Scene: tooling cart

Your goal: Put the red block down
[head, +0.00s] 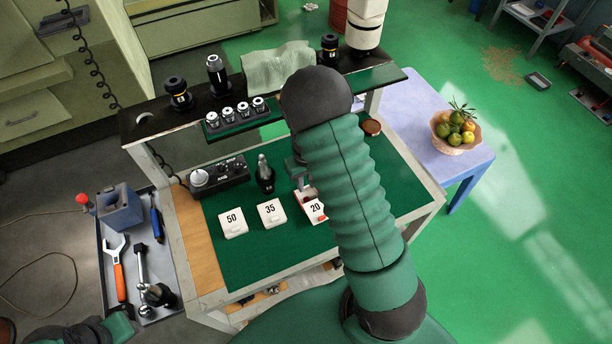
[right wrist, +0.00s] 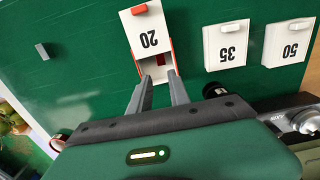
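My right gripper (head: 302,184) reaches down to the white box marked 20 (head: 315,209), mostly hidden behind my arm in the head view. In the right wrist view its two grey fingers (right wrist: 158,77) stand apart, with their tips at the open end of the box marked 20 (right wrist: 148,34). A small red piece (right wrist: 171,77), probably the red block, shows in that opening beside the right fingertip. Nothing clearly shows held between the fingers. The box also has red edges, so the block's outline is hard to tell. Only dark and green parts of my left arm show at the lower left.
White boxes marked 35 (head: 271,213) and 50 (head: 233,223) stand left of the box marked 20 on the green mat (head: 260,262). A dark upright tool holder (head: 265,176) stands behind them. A small grey block (right wrist: 42,51) lies on the mat. The mat's front is clear.

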